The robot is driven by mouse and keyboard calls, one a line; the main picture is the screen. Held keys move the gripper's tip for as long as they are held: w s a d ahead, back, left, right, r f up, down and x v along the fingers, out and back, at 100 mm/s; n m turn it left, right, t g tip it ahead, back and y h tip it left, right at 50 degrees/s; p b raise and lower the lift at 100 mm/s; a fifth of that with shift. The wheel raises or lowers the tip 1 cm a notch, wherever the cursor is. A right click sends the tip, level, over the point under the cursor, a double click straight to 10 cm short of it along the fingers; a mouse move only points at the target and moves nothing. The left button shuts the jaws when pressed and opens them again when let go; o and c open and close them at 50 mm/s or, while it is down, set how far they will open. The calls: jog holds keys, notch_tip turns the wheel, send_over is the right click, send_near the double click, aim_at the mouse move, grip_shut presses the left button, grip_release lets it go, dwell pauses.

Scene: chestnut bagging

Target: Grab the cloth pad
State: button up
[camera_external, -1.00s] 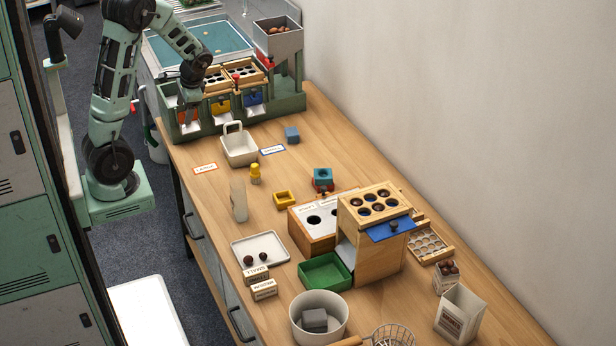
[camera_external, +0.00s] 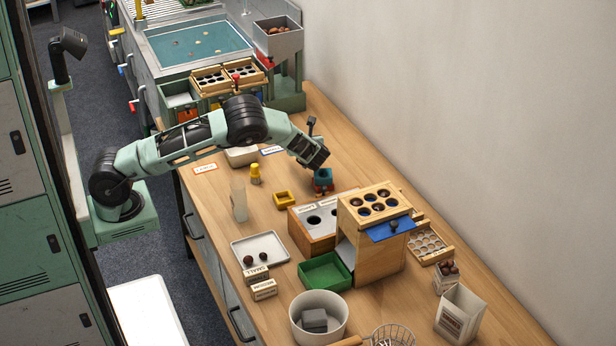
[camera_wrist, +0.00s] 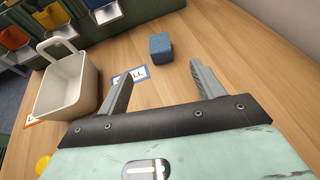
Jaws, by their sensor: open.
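A small blue block with a soft, cloth-like surface (camera_wrist: 161,47) lies on the wooden table in the wrist view, just beyond my fingertips and centred between them. It looks like the cloth pad, though I cannot be sure. My arm hides it in the external view. A grey block (camera_external: 314,320) in the white round pot could also be a pad. My gripper (camera_wrist: 163,82) is open, with nothing between its fingers.
A white handled basket (camera_wrist: 67,88) and a label card (camera_wrist: 129,76) are left of the blue block. A wooden holed box (camera_external: 375,235), a green tray (camera_external: 326,271) and a white tray (camera_external: 260,250) stand nearer the external camera. Bare table lies right of the blue block.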

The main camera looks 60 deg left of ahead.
jog(key=x, duration=1.5)
jog(key=shift+a+f, duration=0.1)
jog(key=shift+f, duration=0.25)
jog(key=c, duration=1)
